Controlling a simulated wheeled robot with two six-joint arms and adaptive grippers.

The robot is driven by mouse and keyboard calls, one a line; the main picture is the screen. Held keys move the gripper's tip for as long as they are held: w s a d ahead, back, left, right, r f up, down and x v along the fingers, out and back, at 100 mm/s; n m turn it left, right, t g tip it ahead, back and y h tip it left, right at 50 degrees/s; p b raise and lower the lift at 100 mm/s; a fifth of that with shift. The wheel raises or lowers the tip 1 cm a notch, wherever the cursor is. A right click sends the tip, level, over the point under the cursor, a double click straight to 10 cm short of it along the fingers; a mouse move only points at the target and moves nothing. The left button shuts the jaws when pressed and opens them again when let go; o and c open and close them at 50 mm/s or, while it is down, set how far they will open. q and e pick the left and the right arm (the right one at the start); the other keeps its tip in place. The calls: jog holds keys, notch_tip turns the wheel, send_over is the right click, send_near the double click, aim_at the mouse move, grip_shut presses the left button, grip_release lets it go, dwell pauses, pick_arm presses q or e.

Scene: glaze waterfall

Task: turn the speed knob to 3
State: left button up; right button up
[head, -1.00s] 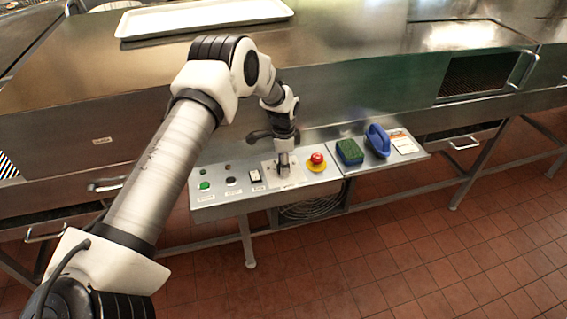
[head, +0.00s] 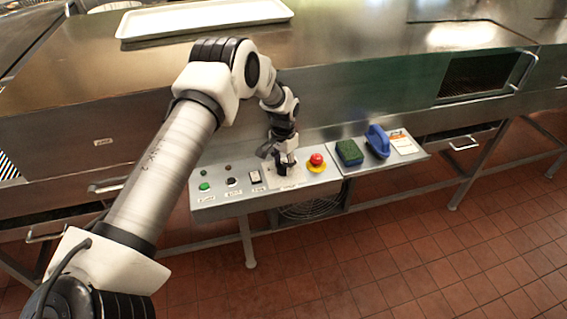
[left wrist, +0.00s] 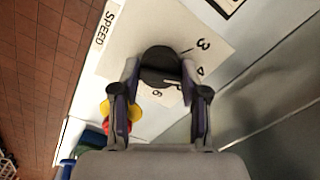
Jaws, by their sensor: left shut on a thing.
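The speed knob (left wrist: 160,62) is a round black knob on a pale dial plate (left wrist: 120,55) marked SPEED. In the left wrist view the numerals 3, 4 and 6 show beside it. A light pointer mark shows on the knob's lower right side, but which number it meets is unclear. My left gripper (left wrist: 160,92) is shut on the knob, one finger at each side. In the head view my left gripper (head: 281,163) points down onto the control panel (head: 225,207) and hides the knob. My right gripper is not in view.
Left of the dial are a rocker switch (head: 255,176), a black button (head: 231,181) and a green button (head: 204,186). A red emergency stop (head: 317,160) stands close on the right. Beyond it are a green-topped pad (head: 349,152) and a blue-handled tool (head: 378,140).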

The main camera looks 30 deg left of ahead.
aim_at(283, 164)
pick_arm(q)
jog(key=n, duration=0.3)
jog(key=shift+s+f+n, duration=0.1)
jog(key=shift+n, duration=0.2)
jog(key=shift+n+p, duration=0.5)
jog(key=shift+n, duration=1.5)
jog(key=o, duration=1.1)
notch_tip(283, 164, up, 12)
jog(key=shift+f, duration=0.1)
